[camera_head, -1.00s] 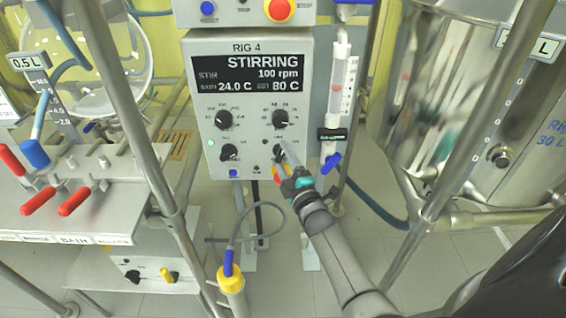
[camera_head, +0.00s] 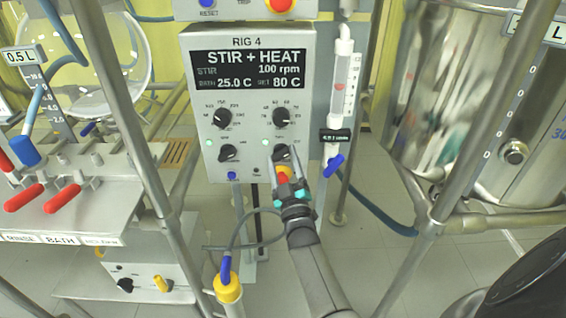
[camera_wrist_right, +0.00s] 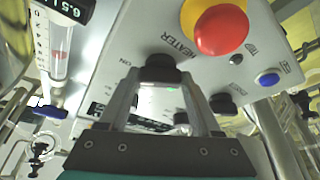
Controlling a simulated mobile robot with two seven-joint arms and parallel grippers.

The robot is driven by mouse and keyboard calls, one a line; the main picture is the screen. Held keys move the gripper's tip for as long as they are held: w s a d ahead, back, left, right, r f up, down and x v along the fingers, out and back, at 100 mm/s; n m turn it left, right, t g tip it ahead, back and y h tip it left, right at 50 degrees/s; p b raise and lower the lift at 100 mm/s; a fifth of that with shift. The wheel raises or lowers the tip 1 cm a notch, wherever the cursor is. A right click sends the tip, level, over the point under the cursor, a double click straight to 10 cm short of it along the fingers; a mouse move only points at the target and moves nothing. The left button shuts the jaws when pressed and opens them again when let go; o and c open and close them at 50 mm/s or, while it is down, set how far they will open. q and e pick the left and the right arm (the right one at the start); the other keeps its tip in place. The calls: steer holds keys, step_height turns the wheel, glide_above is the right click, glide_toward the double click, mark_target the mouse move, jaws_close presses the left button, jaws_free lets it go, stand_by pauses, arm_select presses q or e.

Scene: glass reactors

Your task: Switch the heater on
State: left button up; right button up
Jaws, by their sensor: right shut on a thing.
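The RIG 4 control box (camera_head: 305,60) stands upright in the middle of the head view. Its display (camera_head: 250,69) reads STIR + HEAT, 100 rpm, bath 25.0 C, set 80 C. The heater knob (camera_head: 281,152) is the lower right black knob, and a green lamp (camera_head: 265,142) beside it is lit. My right gripper (camera_head: 285,160) is shut on this knob from below. In the right wrist view the black heater knob (camera_wrist_right: 160,68) sits between the two fingertips (camera_wrist_right: 158,80), by the HEATER and ON labels. My left gripper is not in view.
A red stop button (camera_wrist_right: 220,30) on a yellow base sits close to the gripped knob. The stirring knob (camera_head: 228,152) is to the left, with its own green lamp lit. A flow tube (camera_head: 341,90) and metal posts (camera_head: 455,110) stand to the right.

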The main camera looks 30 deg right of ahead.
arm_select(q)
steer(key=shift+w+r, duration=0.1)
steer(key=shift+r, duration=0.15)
arm_select(e)
steer(key=shift+m+h, duration=0.3)
steer(key=o, duration=1.4)
steer(key=shift+s+a, duration=0.1)
steer(key=shift+s+a+f, duration=0.1)
steer(key=shift+s+f, duration=0.1)
steer(key=shift+s, duration=0.15)
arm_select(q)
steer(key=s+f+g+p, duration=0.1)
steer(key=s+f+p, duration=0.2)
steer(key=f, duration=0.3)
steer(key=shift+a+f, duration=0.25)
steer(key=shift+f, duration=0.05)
arm_select(e)
steer(key=shift+v, duration=7.15)
